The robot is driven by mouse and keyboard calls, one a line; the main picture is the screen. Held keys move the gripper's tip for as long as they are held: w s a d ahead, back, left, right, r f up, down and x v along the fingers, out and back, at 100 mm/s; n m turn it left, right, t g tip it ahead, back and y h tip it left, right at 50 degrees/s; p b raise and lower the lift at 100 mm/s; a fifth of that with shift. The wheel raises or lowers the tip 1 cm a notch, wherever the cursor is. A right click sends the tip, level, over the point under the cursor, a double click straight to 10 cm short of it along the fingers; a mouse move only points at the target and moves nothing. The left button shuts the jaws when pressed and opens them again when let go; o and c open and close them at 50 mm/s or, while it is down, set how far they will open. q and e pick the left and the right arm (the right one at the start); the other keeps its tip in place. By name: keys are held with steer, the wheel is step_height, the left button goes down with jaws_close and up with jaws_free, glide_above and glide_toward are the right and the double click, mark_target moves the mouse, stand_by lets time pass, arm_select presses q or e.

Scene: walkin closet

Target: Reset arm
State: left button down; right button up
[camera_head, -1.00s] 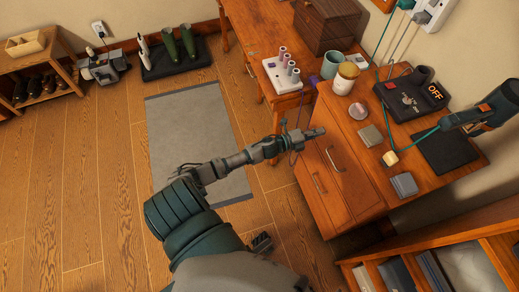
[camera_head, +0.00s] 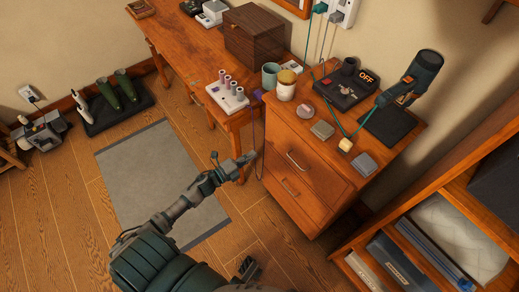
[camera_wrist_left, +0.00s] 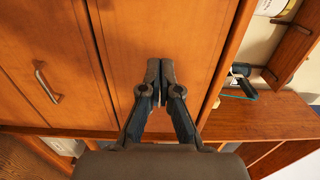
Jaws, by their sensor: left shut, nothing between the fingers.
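My left arm comes in from the lower left in the head view. Its gripper (camera_head: 243,162) is in front of the wooden drawer cabinet (camera_head: 297,193), at its left side. In the left wrist view the gripper (camera_wrist_left: 160,68) has its two fingers together, with nothing between them. Wooden panels and a metal handle (camera_wrist_left: 47,87) show beyond the fingers; I cannot tell whether the fingertips touch the wood. My right gripper does not show clearly in the head view.
A shelf (camera_head: 440,215) stands at right. A grey mat (camera_head: 150,175) lies on open floor.

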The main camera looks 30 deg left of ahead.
arm_select(q)
steer(key=shift+s+a, duration=0.1)
steer(key=shift+s, duration=0.55)
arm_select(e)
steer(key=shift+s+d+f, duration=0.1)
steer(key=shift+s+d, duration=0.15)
arm_select(q)
steer(key=shift+f, duration=0.1)
